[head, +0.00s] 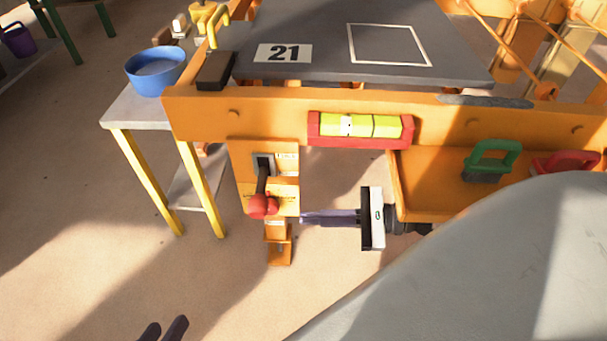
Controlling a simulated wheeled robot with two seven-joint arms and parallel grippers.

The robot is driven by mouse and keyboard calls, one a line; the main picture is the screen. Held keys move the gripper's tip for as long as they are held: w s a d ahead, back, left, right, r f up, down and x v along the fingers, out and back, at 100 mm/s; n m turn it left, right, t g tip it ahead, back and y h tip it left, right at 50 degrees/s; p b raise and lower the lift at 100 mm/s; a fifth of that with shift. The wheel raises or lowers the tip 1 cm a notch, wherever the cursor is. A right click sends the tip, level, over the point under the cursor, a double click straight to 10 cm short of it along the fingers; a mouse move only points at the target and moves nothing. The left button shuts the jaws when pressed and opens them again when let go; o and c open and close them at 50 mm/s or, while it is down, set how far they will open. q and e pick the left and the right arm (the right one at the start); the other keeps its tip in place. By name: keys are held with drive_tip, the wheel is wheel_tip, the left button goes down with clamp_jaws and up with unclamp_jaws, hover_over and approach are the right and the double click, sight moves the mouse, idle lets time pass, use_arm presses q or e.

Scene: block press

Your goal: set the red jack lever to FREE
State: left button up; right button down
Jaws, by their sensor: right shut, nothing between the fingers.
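The red jack lever (262,205) sits on an orange upright plate (285,178) below the front beam. Its dark shaft runs down from a grey-framed slot (263,163) to the red knob, which points low and towards me. Small labels on the plate are too small to read. My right gripper (303,217) is shut and empty, its fingers pointing left, just right of the knob and slightly lower, with a visible gap. My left gripper (165,330) shows only as two dark fingers, a little apart, at the bottom edge, far from the lever.
A yellow-legged side table (118,112) with a blue bowl (157,70) stands left of the lever. An orange beam (210,112) with a red-framed level (360,142) runs above. A green-handled tool (490,165) lies right. The floor in front is open.

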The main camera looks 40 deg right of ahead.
sight(261, 190)
use_arm(q)
drive_tip(key=shift+d+r+b, duration=0.15)
drive_tip(key=shift+b, duration=0.15)
use_arm(e)
drive_tip(key=s+f+m+y, duration=0.1)
drive_tip(key=m, duration=0.1)
drive_tip(key=s+d+f+m+t+y, duration=0.1)
drive_tip(key=s+m, duration=0.1)
drive_tip(key=shift+s+f, duration=0.2)
drive_tip(key=shift+f, duration=0.15)
drive_tip(key=shift+a, duration=0.1)
use_arm(q)
drive_tip(key=shift+d+r+h+b, duration=0.25)
drive_tip(key=shift+r+h+b, duration=0.15)
drive_tip(key=shift+b, duration=0.1)
use_arm(e)
drive_tip(key=w+a+r, duration=0.4)
drive_tip(key=w+a, duration=0.3)
drive_tip(key=a, duration=0.1)
drive_tip(key=shift+r, duration=0.2)
use_arm(q)
drive_tip(key=shift+r, duration=0.1)
